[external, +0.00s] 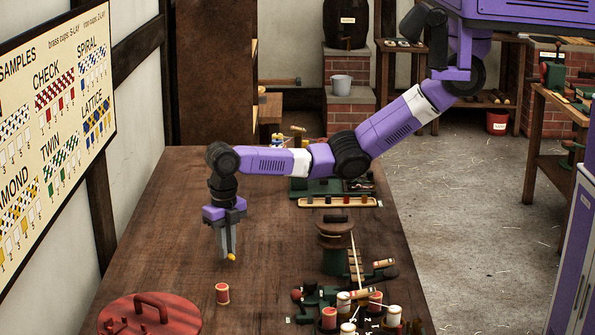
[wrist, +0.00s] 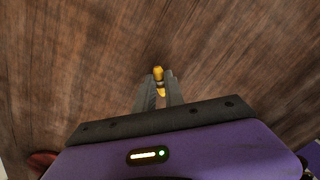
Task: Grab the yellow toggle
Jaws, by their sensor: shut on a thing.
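The yellow toggle (external: 232,257) is a small piece at the tips of my gripper (external: 228,252), over the brown wooden table (external: 190,220). In the wrist view the yellow toggle (wrist: 158,73) shows between and just beyond the two grey fingertips (wrist: 159,90). My gripper points down and is shut on the toggle. Part of the toggle is hidden by the fingers. I cannot tell whether it touches the tabletop.
A red and white spool (external: 222,293) stands in front of my gripper. A red round lid with a handle (external: 150,316) lies at the front left. Several spools and green tools (external: 345,305) crowd the front right. The tabletop left of my gripper is clear.

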